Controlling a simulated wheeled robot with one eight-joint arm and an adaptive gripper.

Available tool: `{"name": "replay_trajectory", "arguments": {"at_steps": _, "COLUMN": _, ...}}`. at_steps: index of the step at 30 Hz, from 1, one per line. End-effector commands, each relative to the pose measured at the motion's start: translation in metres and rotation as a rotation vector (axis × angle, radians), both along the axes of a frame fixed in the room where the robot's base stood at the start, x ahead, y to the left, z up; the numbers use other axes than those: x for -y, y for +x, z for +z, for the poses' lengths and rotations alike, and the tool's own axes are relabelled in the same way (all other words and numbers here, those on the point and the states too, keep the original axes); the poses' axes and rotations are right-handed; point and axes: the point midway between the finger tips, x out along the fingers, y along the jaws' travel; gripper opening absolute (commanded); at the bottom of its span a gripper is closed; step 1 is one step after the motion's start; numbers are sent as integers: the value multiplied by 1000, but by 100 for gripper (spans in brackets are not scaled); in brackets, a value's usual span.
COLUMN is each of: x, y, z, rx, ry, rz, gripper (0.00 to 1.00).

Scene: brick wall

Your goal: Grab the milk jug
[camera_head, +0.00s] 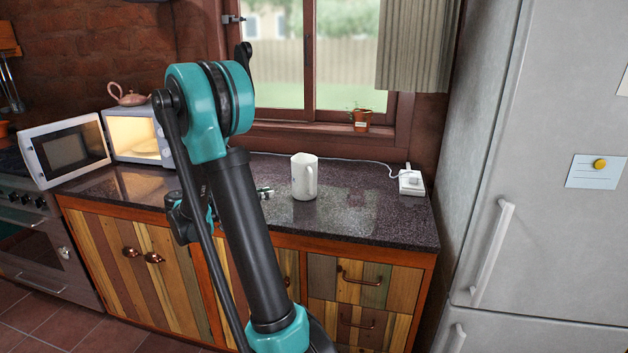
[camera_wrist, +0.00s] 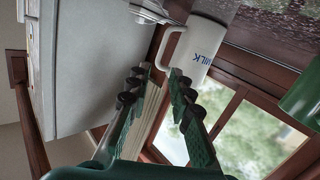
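The milk jug (camera_head: 304,180) is white and stands upright on the dark counter (camera_head: 373,215), with its handle on the right side in the head view. In the wrist view the jug (camera_wrist: 206,45) appears upside down, with blue "MILK" lettering and its handle towards the gap between my fingers. My gripper (camera_head: 267,192) is to the left of the jug in the head view, partly hidden behind my arm. In the wrist view my gripper (camera_wrist: 160,76) is open, with nothing between its fingers. Whether a fingertip touches the jug cannot be told.
A white socket box (camera_head: 411,181) with a cable sits at the counter's right end, beside the fridge (camera_head: 540,130). The open microwave (camera_head: 135,135), with a pink teapot (camera_head: 128,97) on top, stands at the left. A small potted plant (camera_head: 361,119) is on the windowsill.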

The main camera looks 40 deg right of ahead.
Motion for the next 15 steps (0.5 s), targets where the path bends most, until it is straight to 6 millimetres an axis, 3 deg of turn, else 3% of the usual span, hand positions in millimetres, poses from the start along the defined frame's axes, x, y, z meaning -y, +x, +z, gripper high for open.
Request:
{"name": "replay_trajectory", "arguments": {"at_steps": 7, "x": 3, "y": 11, "z": 14, "rx": 119, "ry": -121, "rz": -40, "gripper": 21}}
{"name": "replay_trajectory", "arguments": {"at_steps": 15, "x": 53, "y": 4, "z": 14, "rx": 119, "ry": -122, "rz": -43, "gripper": 21}}
